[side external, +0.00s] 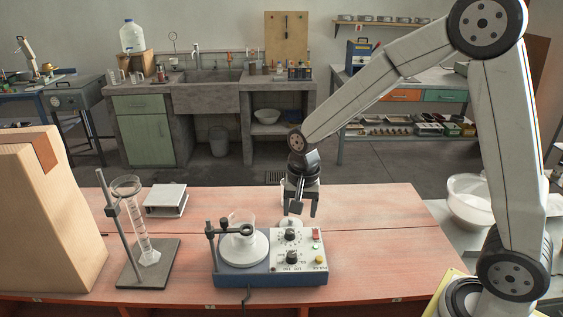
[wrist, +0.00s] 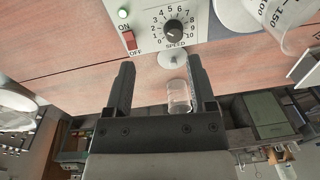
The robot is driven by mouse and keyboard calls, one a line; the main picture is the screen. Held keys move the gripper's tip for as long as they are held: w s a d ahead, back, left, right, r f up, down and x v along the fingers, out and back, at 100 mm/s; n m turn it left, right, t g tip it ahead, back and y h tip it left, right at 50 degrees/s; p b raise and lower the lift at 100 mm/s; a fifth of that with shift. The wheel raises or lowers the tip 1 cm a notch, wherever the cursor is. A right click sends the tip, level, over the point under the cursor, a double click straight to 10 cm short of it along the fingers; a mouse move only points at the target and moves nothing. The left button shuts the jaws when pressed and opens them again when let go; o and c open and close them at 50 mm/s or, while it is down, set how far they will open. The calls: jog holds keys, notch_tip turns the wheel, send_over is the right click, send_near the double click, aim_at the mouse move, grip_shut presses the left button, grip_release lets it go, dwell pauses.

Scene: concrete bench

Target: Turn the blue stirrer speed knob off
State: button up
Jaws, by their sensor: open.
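The stirrer (side external: 262,277) has a blue base, a white top plate and a white control panel, and stands on the red bench. Its speed knob (side external: 290,235) is the black one at the panel's far edge. In the wrist view the speed knob (wrist: 174,30) sits inside a numbered dial; its pointer is too small to read. My gripper (side external: 299,212) is open and empty, pointing down above the bench just behind the panel, apart from the knob. Both fingers show in the wrist view (wrist: 160,72).
A beaker (side external: 242,222) stands on the stirrer's plate, beside a clamp post (side external: 210,245). A second black knob (side external: 291,257) is nearer the camera. A small glass (wrist: 180,97) and white disc (wrist: 171,59) lie beyond the panel. A cylinder stand (side external: 145,279) is left; bench right is clear.

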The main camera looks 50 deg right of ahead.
aim_at(290, 231)
jog(key=w+m, duration=0.2)
jog(key=shift+w+a+m+g, duration=0.1)
jog(key=shift+w+m+g, duration=0.2)
jog(key=shift+w+m, duration=0.1)
jog(key=shift+s+f, duration=0.1)
jog(key=shift+f, duration=3.8)
grip_shut()
